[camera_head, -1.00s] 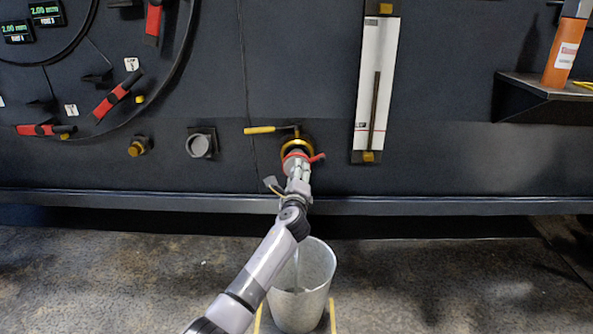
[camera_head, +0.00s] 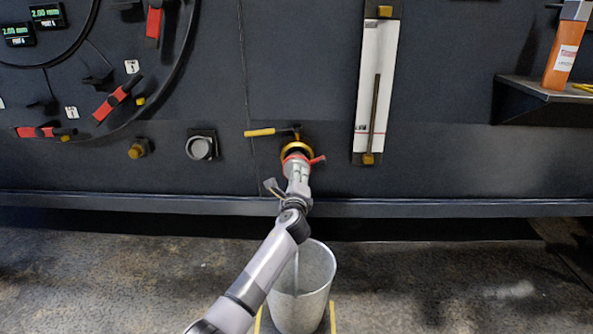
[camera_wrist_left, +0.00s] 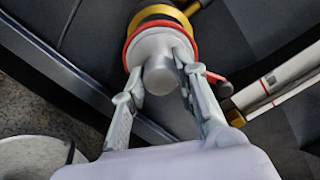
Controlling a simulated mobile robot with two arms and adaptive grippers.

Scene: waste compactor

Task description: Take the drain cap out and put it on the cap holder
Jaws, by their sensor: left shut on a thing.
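The drain cap (camera_head: 297,161) is a light grey round piece with a red rim, in front of a brass ring on the dark panel. In the left wrist view the grey cap (camera_wrist_left: 158,72) sits between my fingers, close against the red and brass rings; I cannot tell whether it is loose. My left gripper (camera_head: 299,176) is shut on the cap, and its fingers show on both sides of it in the wrist view (camera_wrist_left: 160,85). A round grey fitting on a square dark plate, probably the cap holder (camera_head: 200,146), is on the panel to the left. My right gripper is not in view.
A yellow-handled valve (camera_head: 260,132) sits just above the drain. A metal bucket (camera_head: 318,265) stands on the floor below, with a thin pale streak inside it. A brass knob (camera_head: 137,150) is further left. A white gauge (camera_head: 376,85) is to the right.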

